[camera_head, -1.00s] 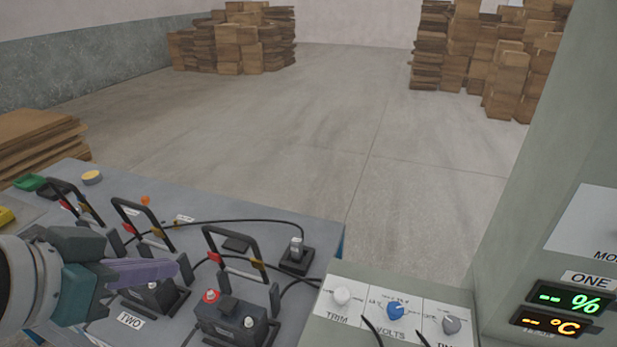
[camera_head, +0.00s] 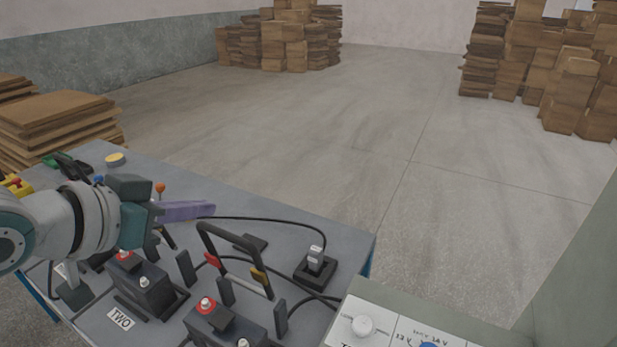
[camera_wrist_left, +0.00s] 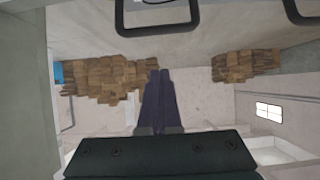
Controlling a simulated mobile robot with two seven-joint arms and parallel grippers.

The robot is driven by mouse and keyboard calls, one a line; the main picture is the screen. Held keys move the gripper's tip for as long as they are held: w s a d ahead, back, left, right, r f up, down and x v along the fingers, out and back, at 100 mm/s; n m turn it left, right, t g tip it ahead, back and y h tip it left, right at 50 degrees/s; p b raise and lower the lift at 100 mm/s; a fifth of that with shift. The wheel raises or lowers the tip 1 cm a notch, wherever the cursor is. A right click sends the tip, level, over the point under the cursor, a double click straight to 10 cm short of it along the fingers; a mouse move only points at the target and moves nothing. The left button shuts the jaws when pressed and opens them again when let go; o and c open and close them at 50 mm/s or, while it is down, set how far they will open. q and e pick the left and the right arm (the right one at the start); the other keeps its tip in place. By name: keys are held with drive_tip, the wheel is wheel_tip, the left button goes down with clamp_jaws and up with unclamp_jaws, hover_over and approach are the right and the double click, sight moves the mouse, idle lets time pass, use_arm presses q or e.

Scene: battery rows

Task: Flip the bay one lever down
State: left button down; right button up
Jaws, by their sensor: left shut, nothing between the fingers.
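A black U-shaped lever (camera_head: 228,243) stands raised over the nearest battery (camera_head: 222,325) on the grey bench. A second battery (camera_head: 138,282) sits left of it, behind the label TWO (camera_head: 121,318). No label ONE shows on the bench in the head view, so I cannot tell which lever is bay one's. My left gripper (camera_head: 208,210) is shut and empty, above the bench left of the raised lever; my arm hides much of the second bay. In the left wrist view the shut purple fingers (camera_wrist_left: 159,78) point towards a black lever loop (camera_wrist_left: 158,22), apart from it in the picture.
A black cable runs to a small black box with a grey knob (camera_head: 315,258) at the bench's right. A panel with dials (camera_head: 363,326) lies at the lower right. Several stacks of brown boards (camera_head: 55,118) stand beyond the bench. Floor behind it is open.

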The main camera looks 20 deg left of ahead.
sight(222, 232)
use_arm(q)
drive_tip(key=w+f, duration=0.4)
drive_tip(key=f, duration=0.1)
drive_tip(key=shift+w+d+f, duration=0.15)
drive_tip(key=shift+w+d, duration=0.05)
drive_tip(key=shift+w, duration=0.1)
drive_tip(key=shift+s+f, duration=0.2)
drive_tip(key=shift+s, duration=0.25)
